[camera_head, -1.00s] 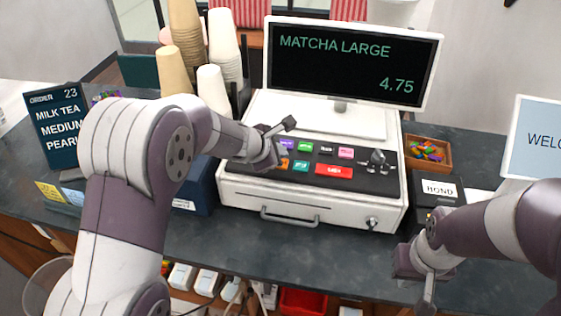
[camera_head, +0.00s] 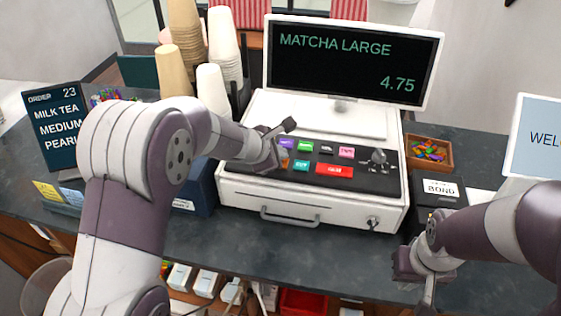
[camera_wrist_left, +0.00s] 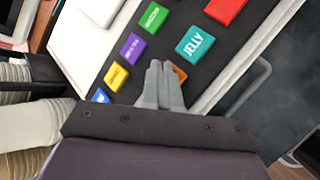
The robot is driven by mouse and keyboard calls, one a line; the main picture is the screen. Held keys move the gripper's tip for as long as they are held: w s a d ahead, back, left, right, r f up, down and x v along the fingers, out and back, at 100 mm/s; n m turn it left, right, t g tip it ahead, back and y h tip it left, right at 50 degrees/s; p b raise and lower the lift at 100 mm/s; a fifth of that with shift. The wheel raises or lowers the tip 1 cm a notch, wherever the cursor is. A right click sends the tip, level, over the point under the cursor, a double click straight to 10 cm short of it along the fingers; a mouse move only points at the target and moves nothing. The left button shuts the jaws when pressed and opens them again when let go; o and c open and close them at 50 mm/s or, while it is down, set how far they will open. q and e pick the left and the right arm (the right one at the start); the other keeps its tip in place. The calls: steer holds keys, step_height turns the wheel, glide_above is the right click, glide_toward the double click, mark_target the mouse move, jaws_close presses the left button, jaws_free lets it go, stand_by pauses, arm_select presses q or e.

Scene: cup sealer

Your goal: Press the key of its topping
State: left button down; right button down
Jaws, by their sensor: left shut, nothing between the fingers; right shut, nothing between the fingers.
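The order sign (camera_head: 54,125) at the left reads order 23, milk tea, medium, pearl. The register screen (camera_head: 347,65) reads MATCHA LARGE 4.75. The key panel (camera_head: 378,182) carries purple, green, black, pink, teal and red keys. In the left wrist view my left gripper (camera_wrist_left: 160,72) is shut and empty, its tips over the panel beside the orange key (camera_wrist_left: 179,73), which they partly cover. The teal JELLY key (camera_wrist_left: 194,44) and purple key (camera_wrist_left: 132,49) lie nearby. Whether the tips touch anything cannot be told. My right gripper (camera_head: 426,292) is shut and empty at the right front.
Stacked cups (camera_head: 187,45) stand left of the register, behind my left arm. A wooden box of colourful pieces (camera_head: 430,153) and a black box (camera_head: 437,192) stand at the right. A welcome sign (camera_head: 538,135) is at the far right. The dark counter (camera_head: 300,248) is clear in front of the register.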

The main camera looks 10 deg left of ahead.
arm_select(q)
steer(key=shift+f+b, duration=0.45)
steer(key=shift+b, duration=0.05)
stand_by(0.4)
steer(key=shift+r, duration=0.1)
steer(key=shift+r+p, duration=0.75)
steer(key=shift+r, duration=0.05)
step_height(320, 180, up, 5)
steer(key=p, duration=0.4)
steer(key=shift+p, duration=0.3)
stand_by(0.5)
